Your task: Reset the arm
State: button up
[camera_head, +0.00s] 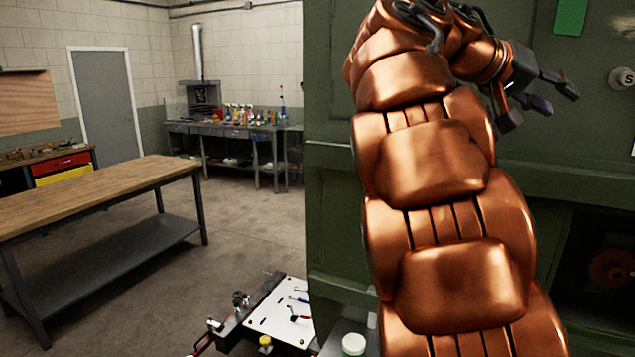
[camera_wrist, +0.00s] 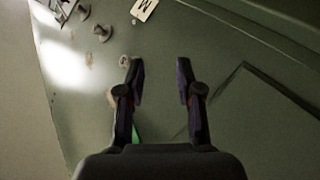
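My copper-coloured arm rises through the right half of the head view and bends over at the top. My gripper (camera_head: 552,103) is at its end, pointing right and slightly down, in front of the green fuselage panel (camera_head: 330,200). In the wrist view, the two dark fingers of my gripper (camera_wrist: 159,82) stand apart with nothing between them. The green panel surface (camera_wrist: 225,50) lies beyond them; I cannot tell the exact distance.
Small knobs (camera_wrist: 102,32) and a white label with a letter (camera_wrist: 143,9) are on the panel. A wooden-topped workbench (camera_head: 100,193) stands at left. A white tray with tools (camera_head: 283,312) sits low in front. Open floor (camera_head: 240,225) lies between.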

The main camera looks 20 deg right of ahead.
jog(key=a+f+n+t+y, duration=0.1)
jog(key=a+f+n+y, duration=0.1)
jog(key=a+f, duration=0.5)
jog(key=w+a+f+n+t+y, duration=0.1)
jog(key=a+f+n+y, duration=0.15)
jog(key=f, duration=0.85)
jog(key=a+f+n+t+y, duration=0.1)
jog(key=a+f+n+y, duration=0.15)
jog(key=a+f, duration=0.45)
jog(key=s+a+f+n+y, duration=0.2)
jog(key=s+a+f+y, duration=0.1)
jog(key=s+a+f, duration=0.4)
jog(key=s+a+f+n+g+y, duration=0.1)
jog(key=s+a+f+n+y, duration=0.2)
jog(key=s+a+f, duration=0.4)
jog(key=a+f+b, duration=0.1)
jog(key=a+f, duration=0.5)
jog(key=f, duration=0.3)
jog(key=shift+s+a+f+y, duration=0.2)
jog(key=shift+a+y, duration=0.1)
jog(key=shift+y, duration=0.1)
jog(key=shift+d, duration=0.1)
